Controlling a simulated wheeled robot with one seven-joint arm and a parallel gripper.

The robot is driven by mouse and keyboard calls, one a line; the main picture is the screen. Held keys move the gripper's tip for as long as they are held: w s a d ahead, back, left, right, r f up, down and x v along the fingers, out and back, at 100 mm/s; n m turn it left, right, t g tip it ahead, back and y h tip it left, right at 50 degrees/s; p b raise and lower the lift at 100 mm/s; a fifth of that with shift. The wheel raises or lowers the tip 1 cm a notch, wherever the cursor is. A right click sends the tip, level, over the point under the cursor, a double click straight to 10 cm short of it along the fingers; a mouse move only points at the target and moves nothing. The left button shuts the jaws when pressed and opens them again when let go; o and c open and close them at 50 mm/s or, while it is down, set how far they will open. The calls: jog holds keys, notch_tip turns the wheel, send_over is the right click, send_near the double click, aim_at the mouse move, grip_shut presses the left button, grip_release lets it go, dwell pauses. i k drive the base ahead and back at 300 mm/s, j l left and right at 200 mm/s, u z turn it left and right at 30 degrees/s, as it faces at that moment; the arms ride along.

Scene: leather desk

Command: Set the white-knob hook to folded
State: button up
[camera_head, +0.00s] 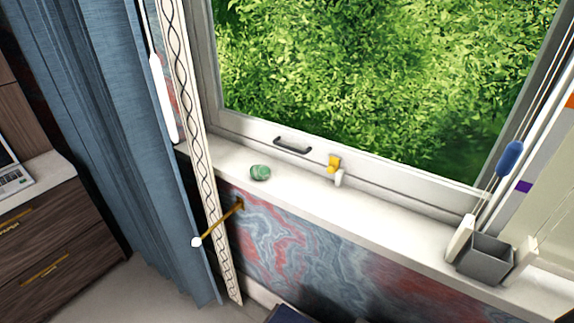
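The white-knob hook (219,223) is a thin brass-coloured rod with a round white knob (196,242) at its end. It starts at the marbled wall just below the window sill and sticks out, slanting down and left in the picture. I cannot tell whether the rod touches the strip. My gripper is not in view.
A blue curtain (85,120) hangs left of the hook, near a dark wooden drawer unit (65,235). The white sill (385,215) above carries a green stone (260,172) and, far right, a grey box (485,260). The window has a dark handle (292,147) and a yellow-and-white latch (335,168).

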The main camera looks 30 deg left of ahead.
aim_at(196, 242)
jog(key=j, duration=1.95)
jog(key=k+j, duration=0.15)
jog(key=j, duration=1.8)
